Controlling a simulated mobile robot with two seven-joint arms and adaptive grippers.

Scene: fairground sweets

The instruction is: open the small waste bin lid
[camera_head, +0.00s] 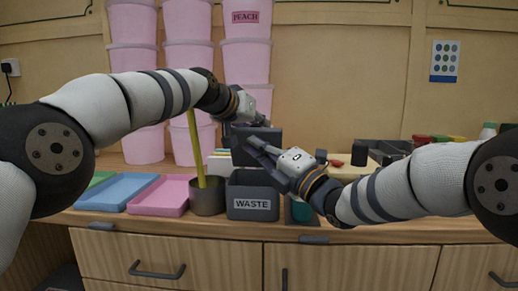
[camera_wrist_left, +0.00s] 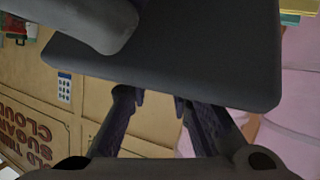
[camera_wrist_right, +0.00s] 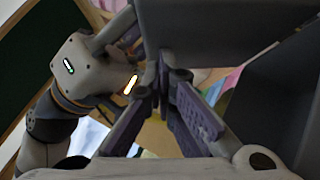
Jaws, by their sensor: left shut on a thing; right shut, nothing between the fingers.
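The small dark grey waste bin (camera_head: 253,204) with its WASTE label stands on the counter. Its dark lid (camera_head: 265,148) is raised, standing steeply above the back of the bin. In the left wrist view the lid (camera_wrist_left: 190,60) is a broad dark panel. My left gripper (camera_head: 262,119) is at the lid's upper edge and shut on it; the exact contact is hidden. My right gripper (camera_head: 252,142) is shut and empty, its fingertips in front of the lid and above the bin. The right wrist view shows the lid (camera_wrist_right: 220,30) and bin (camera_wrist_right: 285,115) close by.
Pink (camera_head: 163,196) and blue (camera_head: 117,191) trays lie further left. Stacked pink tubs (camera_head: 190,60) stand behind. A light board (camera_head: 345,171) lies to the right.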

